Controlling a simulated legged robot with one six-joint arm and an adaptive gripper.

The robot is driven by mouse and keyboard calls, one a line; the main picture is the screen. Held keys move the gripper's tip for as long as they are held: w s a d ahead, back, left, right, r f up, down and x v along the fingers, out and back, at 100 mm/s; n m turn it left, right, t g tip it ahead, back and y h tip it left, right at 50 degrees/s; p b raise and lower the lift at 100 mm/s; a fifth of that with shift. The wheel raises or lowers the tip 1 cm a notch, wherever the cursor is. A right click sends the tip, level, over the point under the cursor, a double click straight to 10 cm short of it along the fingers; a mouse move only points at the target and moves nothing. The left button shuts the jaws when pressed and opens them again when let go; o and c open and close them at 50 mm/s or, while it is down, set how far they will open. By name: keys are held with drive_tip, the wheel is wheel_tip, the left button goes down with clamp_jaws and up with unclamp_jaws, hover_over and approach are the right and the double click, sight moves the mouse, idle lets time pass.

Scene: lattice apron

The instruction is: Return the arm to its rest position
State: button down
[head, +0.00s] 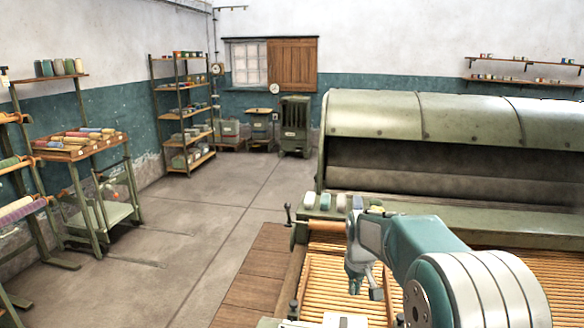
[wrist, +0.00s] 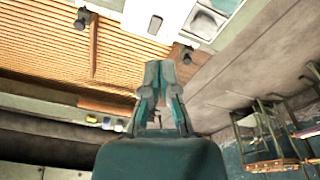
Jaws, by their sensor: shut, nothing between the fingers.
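My arm (head: 415,245) reaches in from the lower right in the head view, bent, with its teal and white links over the slatted wooden apron (head: 330,275). My gripper (head: 357,284) hangs down at the end of the arm, above the slats. In the wrist view my gripper (wrist: 160,68) shows from behind, with its fingers together and nothing held. The slats (wrist: 45,40) fill the upper left of that view. The gripper's height above the slats cannot be told exactly.
Shelves (head: 183,120) and a rack with spools (head: 85,142) line the left wall. The concrete floor (head: 215,200) between is clear.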

drive_tip(key=s+r+m+t, duration=0.1)
drive_tip(key=s+r+t, duration=0.1)
drive_tip(key=s+r, duration=1.1)
drive_tip(key=s+f+m+t, duration=0.1)
drive_tip(key=s+f+t, duration=0.1)
drive_tip(key=s, duration=1.6)
drive_tip(key=shift+s+f+m, duration=0.25)
drive_tip(key=shift+f+m, duration=0.15)
